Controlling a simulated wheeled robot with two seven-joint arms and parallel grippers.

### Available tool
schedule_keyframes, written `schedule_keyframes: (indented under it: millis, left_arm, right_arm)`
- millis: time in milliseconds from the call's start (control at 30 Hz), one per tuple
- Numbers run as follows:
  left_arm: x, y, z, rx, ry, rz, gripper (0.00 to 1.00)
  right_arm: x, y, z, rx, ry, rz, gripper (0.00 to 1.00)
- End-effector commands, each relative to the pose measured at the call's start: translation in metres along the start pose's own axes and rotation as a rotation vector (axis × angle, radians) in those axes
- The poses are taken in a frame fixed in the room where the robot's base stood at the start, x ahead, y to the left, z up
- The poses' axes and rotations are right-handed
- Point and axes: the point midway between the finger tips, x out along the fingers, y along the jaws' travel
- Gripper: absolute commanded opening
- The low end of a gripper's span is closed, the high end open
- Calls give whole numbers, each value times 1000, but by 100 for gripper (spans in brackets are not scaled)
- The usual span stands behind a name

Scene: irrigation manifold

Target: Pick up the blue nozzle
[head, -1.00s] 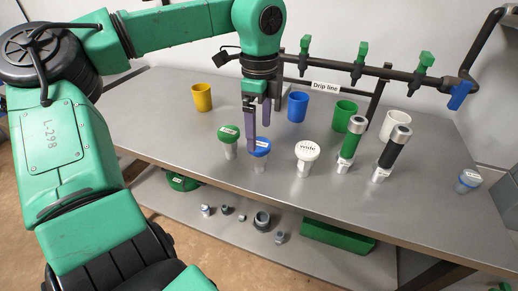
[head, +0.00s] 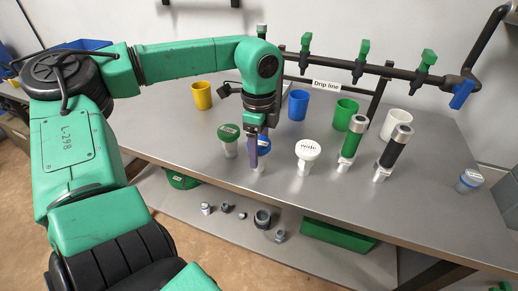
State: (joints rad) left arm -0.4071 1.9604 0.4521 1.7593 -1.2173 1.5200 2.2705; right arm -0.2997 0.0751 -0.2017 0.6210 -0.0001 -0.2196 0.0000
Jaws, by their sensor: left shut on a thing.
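The blue nozzle (head: 258,165) stands upright on the grey table, with a blue cap and a pale lower stem. The nozzle appears to be still on the table. The green-capped nozzle (head: 228,139) stands close by on the left, and the white-capped nozzle (head: 306,154) stands on the right. My right gripper is not in view.
Yellow (head: 202,96), blue (head: 298,105), green (head: 345,114) and white (head: 396,122) cups stand behind. The drip line (head: 350,65) with green valves runs along the back. The table's front strip is clear.

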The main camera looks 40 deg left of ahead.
Motion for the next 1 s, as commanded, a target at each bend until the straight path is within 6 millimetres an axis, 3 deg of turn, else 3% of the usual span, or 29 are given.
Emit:
schedule_keyframes:
  millis: [200,367,733,833,1000]
  left_arm:
    - [-6,0,0,0,0,-2,14]
    - [-30,-1,0,0,0,-6,14]
    - [-161,-1,0,-3,-3,-5,14]
    - [-184,-1,0,-2,-2,-4,14]
    - [-201,0,0,0,0,-2,14]
  right_arm:
    - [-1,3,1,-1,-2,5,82]
    - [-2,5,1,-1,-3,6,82]
    - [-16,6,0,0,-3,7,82]
    - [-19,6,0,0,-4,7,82]
    - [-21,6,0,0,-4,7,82]
